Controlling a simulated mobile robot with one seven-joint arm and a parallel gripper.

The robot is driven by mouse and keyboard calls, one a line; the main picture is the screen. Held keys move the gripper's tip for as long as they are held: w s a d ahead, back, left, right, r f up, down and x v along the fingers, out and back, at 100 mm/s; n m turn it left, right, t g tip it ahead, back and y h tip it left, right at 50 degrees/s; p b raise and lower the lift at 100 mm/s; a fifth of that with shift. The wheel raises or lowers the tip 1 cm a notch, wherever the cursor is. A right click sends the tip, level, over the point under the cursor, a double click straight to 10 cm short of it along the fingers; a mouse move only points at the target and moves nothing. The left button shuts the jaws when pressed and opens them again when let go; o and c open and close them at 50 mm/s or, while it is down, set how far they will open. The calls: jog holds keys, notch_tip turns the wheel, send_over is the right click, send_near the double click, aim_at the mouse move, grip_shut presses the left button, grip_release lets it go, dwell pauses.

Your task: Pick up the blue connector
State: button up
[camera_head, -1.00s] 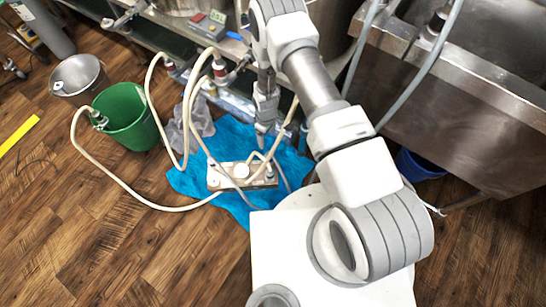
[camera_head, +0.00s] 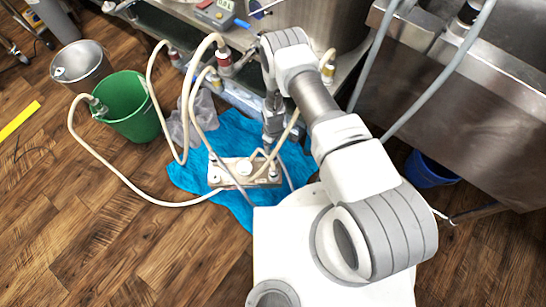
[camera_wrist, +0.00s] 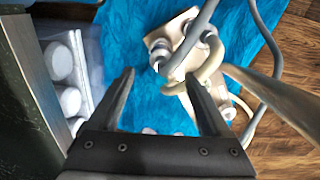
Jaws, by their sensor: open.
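My gripper (camera_head: 269,140) points down over the blue sheet on the floor, just behind the pale pump block (camera_head: 243,172). In the wrist view my gripper (camera_wrist: 157,76) is open, with nothing between its fingers. The block with its hose fittings (camera_wrist: 185,38) lies beyond the fingertips, towards the upper right. A small blue elongated piece (camera_head: 242,24) lies on the steel shelf beside a grey box; I cannot tell if it is the blue connector. No blue connector shows clearly against the blue sheet.
Cream hoses (camera_head: 160,108) loop around the block and past my gripper. A green bucket (camera_head: 128,118) and a metal pail (camera_head: 85,68) stand at left. The steel shelf (camera_head: 345,75) and tank crowd the back. Wooden floor (camera_head: 120,245) is clear at front left.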

aim_at(273, 151)
jog(key=shift+f+b, duration=1.45)
jog(key=shift+f, duration=1.65)
jog(key=shift+r, duration=0.1)
grip_shut()
